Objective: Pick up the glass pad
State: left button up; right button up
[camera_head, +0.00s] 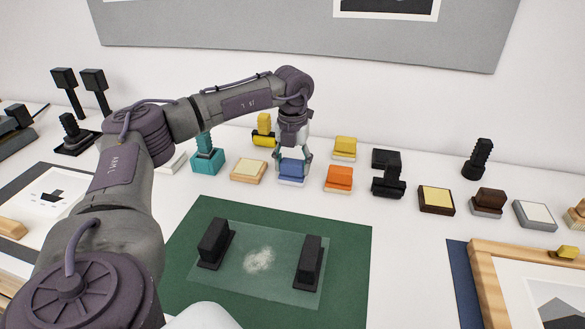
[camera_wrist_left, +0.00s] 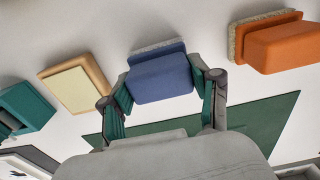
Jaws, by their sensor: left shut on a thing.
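A blue pad (camera_head: 291,174) with a pale fuzzy base, which I take as the glass pad, is in the row of small tools on the white table. My left gripper (camera_head: 292,160) comes down over it from above, with a finger on each side, and is shut on it. In the left wrist view the blue pad (camera_wrist_left: 160,77) sits between the two teal fingers of the gripper (camera_wrist_left: 161,92). It appears at table level; I cannot tell if there is a gap beneath it. My right gripper is not in view.
An orange pad (camera_head: 338,178) stands close on the right and a cream-topped wooden block (camera_head: 248,170) on the left. A yellow pad (camera_head: 344,147) is behind. In front, a green mat (camera_head: 350,245) bears a glass plate (camera_head: 262,290) with two black handles.

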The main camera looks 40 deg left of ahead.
aim_at(297, 162)
pick_arm(q)
jog(key=shift+w+r, duration=0.1)
jog(key=shift+r, duration=0.45)
jog(key=r, duration=0.2)
jog(key=d+r, duration=0.1)
jog(key=shift+w+r+b, duration=0.25)
jog(key=shift+r+b, duration=0.05)
jog(key=shift+b, duration=0.05)
jog(key=w+d+r, duration=0.6)
jog(key=d, duration=0.2)
jog(key=shift+w+d+r+b, duration=0.2)
jog(key=shift+w+b, duration=0.05)
jog(key=shift+b, duration=0.05)
